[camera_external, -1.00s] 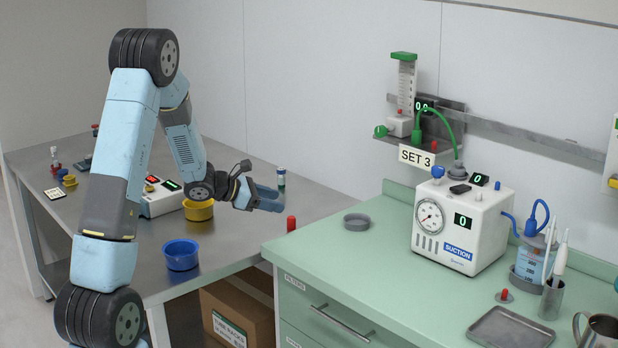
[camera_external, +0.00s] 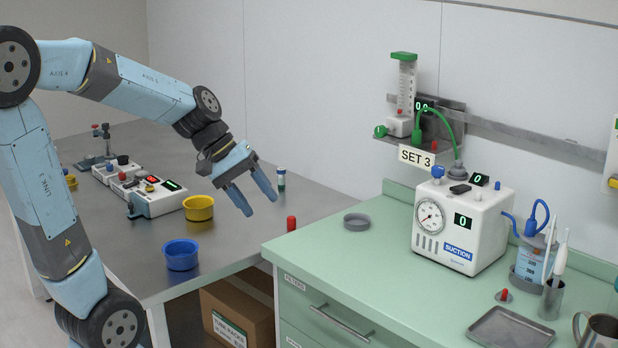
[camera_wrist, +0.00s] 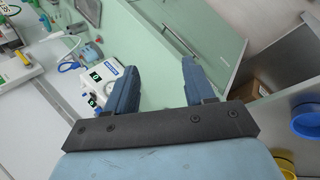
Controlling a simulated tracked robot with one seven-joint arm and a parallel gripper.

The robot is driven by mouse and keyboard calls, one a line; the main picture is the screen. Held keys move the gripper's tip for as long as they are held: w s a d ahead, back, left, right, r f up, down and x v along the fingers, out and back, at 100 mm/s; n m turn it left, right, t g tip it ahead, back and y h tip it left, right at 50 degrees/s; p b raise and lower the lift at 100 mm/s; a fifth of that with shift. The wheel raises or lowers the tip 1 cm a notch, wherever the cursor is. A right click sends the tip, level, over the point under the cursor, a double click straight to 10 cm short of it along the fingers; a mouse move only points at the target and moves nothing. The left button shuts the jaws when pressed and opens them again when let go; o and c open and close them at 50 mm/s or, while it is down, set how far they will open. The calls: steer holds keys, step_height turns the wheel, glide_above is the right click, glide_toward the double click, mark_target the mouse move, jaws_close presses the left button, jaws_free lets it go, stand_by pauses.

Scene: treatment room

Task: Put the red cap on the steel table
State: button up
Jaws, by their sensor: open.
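A small red cap-like piece (camera_external: 291,223) shows at the steel table's right side, beside the green counter's corner; its base is hard to make out. I cannot tell which of the two is the task's cap. The steel table (camera_external: 228,238) is the grey surface at left and middle. My gripper (camera_external: 261,206) is open and empty above the steel table, fingers slanting down to the right, left of the first red piece. In the wrist view its fingers (camera_wrist: 160,67) are apart with nothing between them.
A blue bowl (camera_external: 181,256), a yellow bowl (camera_external: 199,208) and a white device (camera_external: 155,196) stand on the steel table. A capped tube (camera_external: 281,179) is behind my gripper. The green counter (camera_external: 345,265) holds a grey ring dish (camera_external: 357,222), suction unit (camera_external: 461,225) and metal tray (camera_external: 510,329).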

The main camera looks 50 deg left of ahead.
steer(key=s+a+r+m+t+y, duration=0.1)
steer(key=s+m+y, duration=0.4)
steer(key=s, duration=0.8)
steer(key=shift+a+r+m+y, duration=0.3)
steer(key=shift+a+r+m, duration=0.55)
steer(key=shift+m, duration=0.95)
steer(key=shift+d+r, duration=0.2)
